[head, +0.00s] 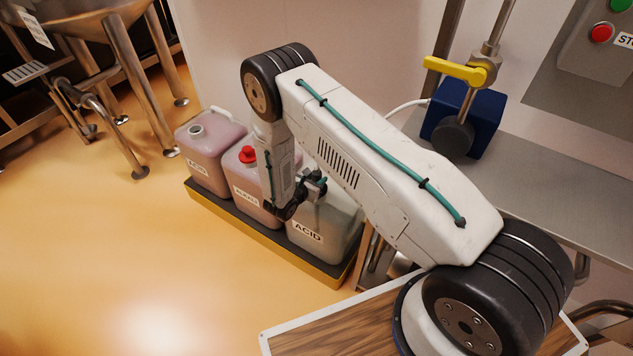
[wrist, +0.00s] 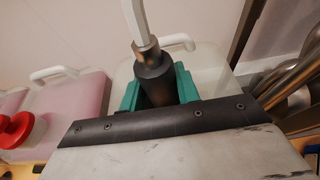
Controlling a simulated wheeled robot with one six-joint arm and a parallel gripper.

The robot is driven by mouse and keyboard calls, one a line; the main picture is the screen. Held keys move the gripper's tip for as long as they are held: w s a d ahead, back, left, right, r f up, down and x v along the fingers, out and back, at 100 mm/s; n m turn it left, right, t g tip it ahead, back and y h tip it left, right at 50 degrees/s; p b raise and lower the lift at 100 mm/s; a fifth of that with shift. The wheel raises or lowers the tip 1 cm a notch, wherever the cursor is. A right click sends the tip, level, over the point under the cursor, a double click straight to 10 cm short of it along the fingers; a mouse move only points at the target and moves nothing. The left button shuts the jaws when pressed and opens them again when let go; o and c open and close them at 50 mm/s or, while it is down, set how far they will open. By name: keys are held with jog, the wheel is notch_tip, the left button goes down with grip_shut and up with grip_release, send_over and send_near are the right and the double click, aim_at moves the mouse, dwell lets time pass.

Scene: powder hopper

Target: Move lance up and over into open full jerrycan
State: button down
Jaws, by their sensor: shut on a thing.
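The lance (wrist: 152,70) shows in the wrist view as a dark cylindrical grip with a metal collar and a white hose rising from it. My gripper (wrist: 158,90) has green fingers shut around this grip. In the head view my gripper (head: 316,183) is above the right jerrycan (head: 335,225), a pale translucent can labelled ACID. The lance's lower end is hidden, so I cannot tell whether it is inside that can. The left jerrycan (head: 208,160) holds pink liquid and its neck is open. The middle jerrycan (head: 245,188) is pinkish with a red cap (head: 247,154).
The cans stand in a row on a dark, yellow-sided tray (head: 235,220) against the wall. A blue pump (head: 478,125) and yellow-handled valve (head: 455,70) are right, by a steel bench (head: 540,185). Steel hopper legs (head: 125,90) stand left. The floor in front is clear.

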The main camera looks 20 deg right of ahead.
notch_tip(320, 180, up, 32)
jog(key=shift+r, duration=0.15)
dwell(1.2)
jog(key=shift+w, duration=0.1)
dwell(0.6)
